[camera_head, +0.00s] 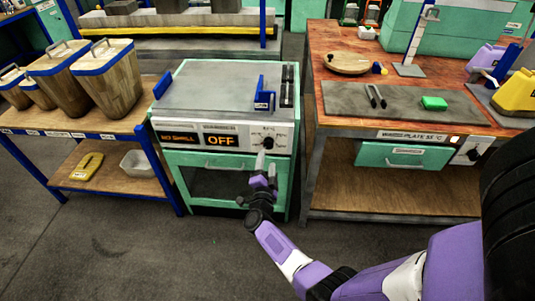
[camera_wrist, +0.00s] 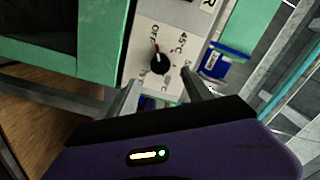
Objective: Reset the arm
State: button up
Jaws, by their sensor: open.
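My purple arm reaches in from the lower right of the head view. My gripper (camera_head: 262,158) is in front of the control panel of a mint-green machine, close to its black dial. In the wrist view the two fingers of my gripper (camera_wrist: 160,88) are spread apart and nothing shows held between them. The dial knob (camera_wrist: 158,63) lies just beyond the fingertips, with a red mark toward OFF and temperature marks around it. It also shows in the head view (camera_head: 268,142). Contact between fingers and dial cannot be told. The machine's display (camera_head: 221,139) reads OFF.
A blue bracket (camera_head: 264,99) stands on the machine's grey top (camera_head: 205,90). To the left, a shelf bench (camera_head: 110,122) carries several wooden bins. To the right, a workbench (camera_head: 345,118) holds a plate with tools and a green block (camera_head: 433,103). Floor is clear in front.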

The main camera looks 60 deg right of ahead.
jog(key=shift+s+a, duration=0.2)
jog(key=shift+a, duration=0.15)
jog(key=shift+w, duration=0.1)
dwell(0.3)
jog(key=w+a+r+n+t+y, duration=0.2)
jog(key=a+r+n+t+y, duration=0.2)
jog(key=a+r+n+t, duration=0.65)
jog(key=s+a+r+n+g+y, duration=0.1)
jog(key=s+a+r+n+y, duration=0.2)
jog(key=s+a, duration=0.6)
jog(key=s+a+r+n+y, duration=0.3)
jog(key=s+a+n+y, duration=0.2)
jog(key=s+a, duration=0.5)
jog(key=s+a+r+n+g+y, duration=0.1)
jog(key=s+a+r+n+y, duration=0.3)
jog(key=s+a, duration=0.5)
jog(key=shift+s+a+n+g+y, duration=0.2)
jog(key=shift+s+n+g+y, duration=0.2)
jog(key=shift+n, duration=0.95)
